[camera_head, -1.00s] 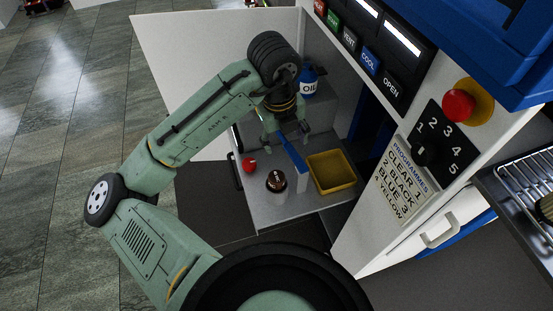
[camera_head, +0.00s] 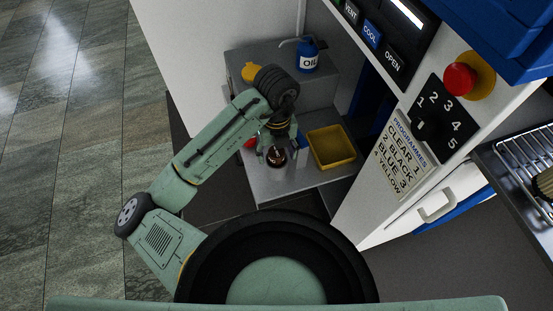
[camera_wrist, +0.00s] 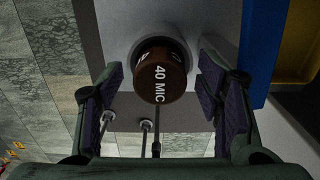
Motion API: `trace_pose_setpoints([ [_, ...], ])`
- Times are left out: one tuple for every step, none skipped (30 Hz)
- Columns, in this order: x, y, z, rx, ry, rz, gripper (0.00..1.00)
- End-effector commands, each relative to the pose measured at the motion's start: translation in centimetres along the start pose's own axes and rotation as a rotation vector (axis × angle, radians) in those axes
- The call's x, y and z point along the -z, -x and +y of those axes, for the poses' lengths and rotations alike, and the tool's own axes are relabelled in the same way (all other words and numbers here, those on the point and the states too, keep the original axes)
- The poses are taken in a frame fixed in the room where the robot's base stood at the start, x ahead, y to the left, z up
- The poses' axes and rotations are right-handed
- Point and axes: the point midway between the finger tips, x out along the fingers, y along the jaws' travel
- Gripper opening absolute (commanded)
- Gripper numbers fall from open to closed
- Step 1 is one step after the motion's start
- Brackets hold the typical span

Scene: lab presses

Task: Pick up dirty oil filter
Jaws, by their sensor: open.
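A dark brown oil filter (camera_head: 276,158) stands on the grey shelf (camera_head: 290,187) of the white machine. In the wrist view the filter (camera_wrist: 160,76) shows its round top and pale lettering reading "40 MIC". My gripper (camera_head: 277,148) is open and empty, just over the filter. In the wrist view its two purple-padded fingers lie to the left and right of the filter, with a gap on each side. I cannot tell how far down the fingers reach beside it.
A yellow tray (camera_head: 347,163) stands right of the filter, with a blue piece (camera_head: 302,141) between them. A red object (camera_head: 249,143) is partly hidden by my arm. A blue oil can (camera_head: 309,61) stands on a raised ledge behind. The control panel (camera_head: 437,122) lies to the right.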

Motion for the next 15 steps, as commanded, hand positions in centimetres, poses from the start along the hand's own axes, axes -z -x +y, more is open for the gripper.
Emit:
trace_pose_setpoints([
  [0.06, -0.26, -0.02, 0.001, 0.0, 0.002, 0.6],
  [0.05, -0.34, -0.01, 0.0, 0.0, 0.001, 0.6],
  [0.03, -0.38, -0.01, 0.0, 0.0, 0.0, 0.6],
  [0.02, -0.38, -0.01, 0.0, 0.0, 0.0, 0.6],
  [0.01, -0.38, -0.01, 0.0, 0.0, 0.0, 0.6],
  [0.01, -0.37, 0.0, 0.0, 0.0, 0.0, 0.6],
  [0.01, -0.37, -0.01, 0.0, 0.0, 0.0, 0.6],
  [0.01, -0.36, -0.01, 0.0, 0.0, 0.0, 0.6],
  [0.01, -0.36, -0.01, 0.0, 0.0, 0.0, 0.57],
  [0.01, -0.35, -0.01, 0.0, 0.0, 0.0, 0.55],
  [0.01, -0.35, -0.01, 0.0, 0.0, 0.0, 0.53],
  [0.01, -0.35, -0.01, 0.0, 0.0, 0.0, 0.51],
  [0.01, -0.34, -0.01, 0.0, 0.0, 0.0, 0.48],
  [0.01, -0.34, -0.01, 0.0, 0.0, 0.0, 0.47],
  [0.01, -0.34, -0.01, 0.0, 0.0, 0.0, 0.44],
])
